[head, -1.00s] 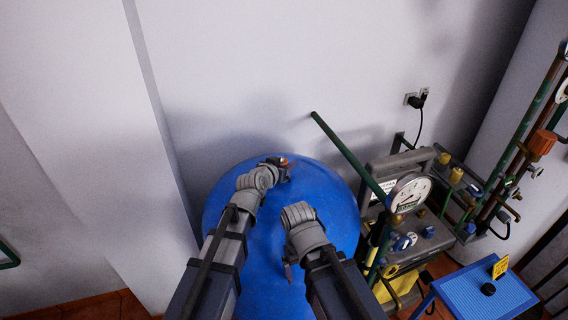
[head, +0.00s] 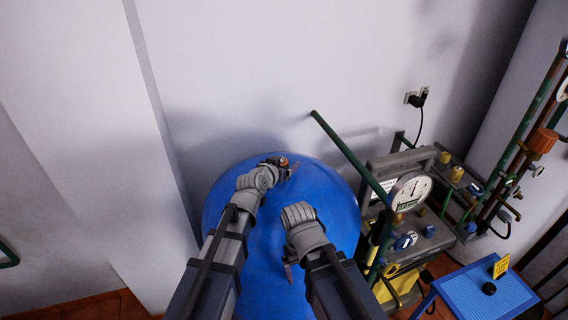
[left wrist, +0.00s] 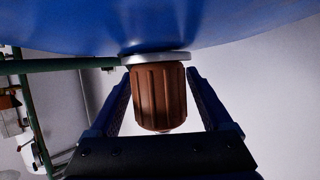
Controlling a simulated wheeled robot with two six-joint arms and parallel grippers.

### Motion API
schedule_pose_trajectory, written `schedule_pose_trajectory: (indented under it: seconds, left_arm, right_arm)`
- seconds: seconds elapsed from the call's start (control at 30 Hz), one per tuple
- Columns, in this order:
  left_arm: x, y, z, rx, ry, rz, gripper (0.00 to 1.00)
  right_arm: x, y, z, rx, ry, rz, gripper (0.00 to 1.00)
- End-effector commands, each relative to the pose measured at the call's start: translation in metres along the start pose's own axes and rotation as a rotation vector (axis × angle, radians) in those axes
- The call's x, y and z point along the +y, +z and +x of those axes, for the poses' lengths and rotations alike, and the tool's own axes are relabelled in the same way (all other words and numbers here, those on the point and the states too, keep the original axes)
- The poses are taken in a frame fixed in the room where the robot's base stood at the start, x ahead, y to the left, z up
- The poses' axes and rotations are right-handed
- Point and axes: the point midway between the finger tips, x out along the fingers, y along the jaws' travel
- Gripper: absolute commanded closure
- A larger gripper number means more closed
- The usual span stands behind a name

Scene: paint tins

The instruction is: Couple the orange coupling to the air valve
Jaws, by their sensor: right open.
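The orange coupling (left wrist: 160,98) looks brown-orange and ribbed in the left wrist view. Its far end is against a pale round collar (left wrist: 155,58) on the blue tank; I cannot tell how firmly it sits there. The collar may be the air valve. My left gripper (head: 284,168) is over the tank's upper part. Its fingers are on either side of the coupling, with narrow gaps showing beside it. The coupling shows as a small orange-brown spot (head: 283,161) in the head view. My right gripper (head: 289,271) is open and empty over the tank's front.
The blue tank (head: 335,185) stands near the pale wall. To its right are a gauge (head: 410,191), a green bar (head: 347,153) and a grey and yellow machine. A blue table (head: 487,290) is at the lower right. Pipes line the right wall.

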Motion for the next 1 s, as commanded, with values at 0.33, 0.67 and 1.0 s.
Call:
schedule_pose_trajectory:
  seconds: [0.33,0.67,1.0]
  left_arm:
    - [0.000,0.000,-0.001,0.001,0.000,0.000,0.09]
    - [0.000,-0.002,-0.036,0.001,-0.001,0.000,0.09]
    - [0.000,-0.001,-0.079,0.001,-0.001,-0.001,0.09]
  right_arm:
    - [0.000,0.000,-0.001,0.000,0.000,0.000,0.12]
    - [0.002,0.001,-0.015,0.000,0.000,0.000,0.12]
    - [0.003,0.002,-0.030,0.000,0.000,0.000,0.12]
